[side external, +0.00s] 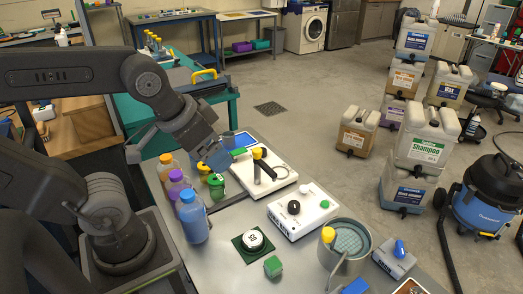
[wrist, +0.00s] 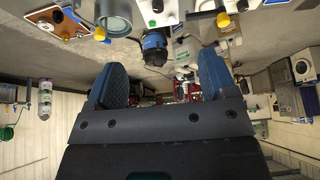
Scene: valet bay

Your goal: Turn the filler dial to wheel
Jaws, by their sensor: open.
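A white box (side external: 304,212) on the grey bench carries a black round knob (side external: 293,207), a small white knob and a green button. This knob may be the filler dial, but its markings are too small to read. A smaller light box with a blue knob (side external: 399,248) stands at the front right. My gripper (side external: 219,160) is above the back left of the bench, left of the white box and apart from it. In the wrist view, my gripper's blue fingers (wrist: 163,82) are spread with nothing between them. The white box (wrist: 156,12) shows at the top edge there.
A white board (side external: 262,177) with a black and yellow handle lies behind the white box. Several bottles, including a blue one (side external: 193,218), stand left.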

